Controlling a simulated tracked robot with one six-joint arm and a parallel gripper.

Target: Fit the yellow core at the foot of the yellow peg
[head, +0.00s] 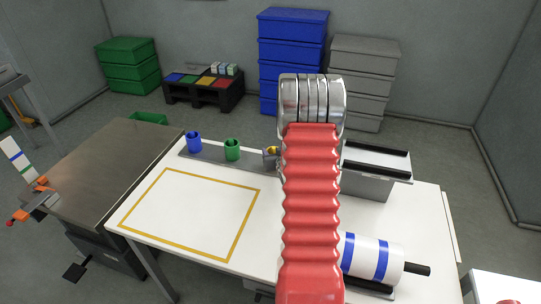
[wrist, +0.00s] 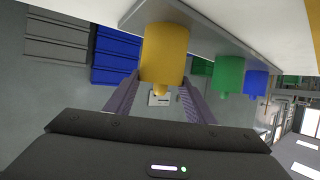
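The yellow core (wrist: 163,55) is large in the wrist view, at the grey rail (wrist: 190,20). A small yellow stub, seemingly the yellow peg's tip (wrist: 160,93), shows out of its near end. My gripper (wrist: 161,80) has one finger against each side of the core's near end, with no clear gap. Whether the core touches the rail at the peg's foot cannot be told. In the head view only a little yellow (head: 272,149) shows beside my red arm, which hides the rest.
A green core (head: 232,150) and a blue core (head: 194,142) stand on the same rail, left of my arm. The yellow-framed table area (head: 190,215) is clear.

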